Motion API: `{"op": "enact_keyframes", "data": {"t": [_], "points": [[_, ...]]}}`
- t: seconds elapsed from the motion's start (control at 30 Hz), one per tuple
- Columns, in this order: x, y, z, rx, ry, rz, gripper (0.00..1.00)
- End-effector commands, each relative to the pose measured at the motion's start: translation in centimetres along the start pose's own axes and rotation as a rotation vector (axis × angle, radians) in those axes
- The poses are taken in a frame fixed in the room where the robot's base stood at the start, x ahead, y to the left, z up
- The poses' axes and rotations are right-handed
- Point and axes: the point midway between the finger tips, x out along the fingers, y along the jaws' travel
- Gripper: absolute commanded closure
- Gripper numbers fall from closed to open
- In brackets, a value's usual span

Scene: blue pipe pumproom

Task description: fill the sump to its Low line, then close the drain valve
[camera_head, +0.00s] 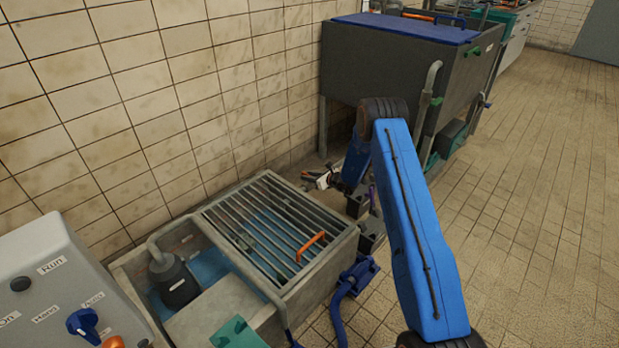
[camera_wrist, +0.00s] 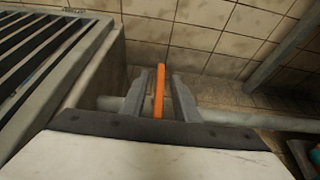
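The sump (camera_head: 345,243) is a grey concrete pit with a barred grate (camera_head: 262,228) and blue water below, at lower centre in the head view. I cannot make out a Low line. My gripper (camera_head: 318,178) is low behind the sump's far right corner, near the wall. In the wrist view my gripper (camera_wrist: 160,98) is open, with an upright orange lever (camera_wrist: 159,88) between its fingers and a gap on each side. The lever stands at a grey pipe (camera_wrist: 235,117) beside the sump wall; it may be the drain valve's handle, but no label shows.
A dark tank (camera_head: 400,75) with a blue lid stands behind my arm. A control panel (camera_head: 50,280) is at lower left. A dark pump (camera_head: 172,280) sits in the sump, and an orange handle (camera_head: 312,243) is on the grate. Tiled floor at right is clear.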

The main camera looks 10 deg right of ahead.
Motion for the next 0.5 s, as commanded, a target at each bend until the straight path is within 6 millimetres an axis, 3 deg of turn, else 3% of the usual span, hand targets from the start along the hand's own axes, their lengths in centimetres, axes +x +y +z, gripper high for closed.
{"op": "enact_keyframes", "data": {"t": [0.17,0.27,0.5], "points": [[-0.02,0.0,0.0,0.0,0.0,0.0,0.74],[-0.03,-0.01,-0.01,0.0,0.0,0.0,0.98],[-0.03,-0.02,-0.01,-0.003,0.0,0.007,1.0]]}}
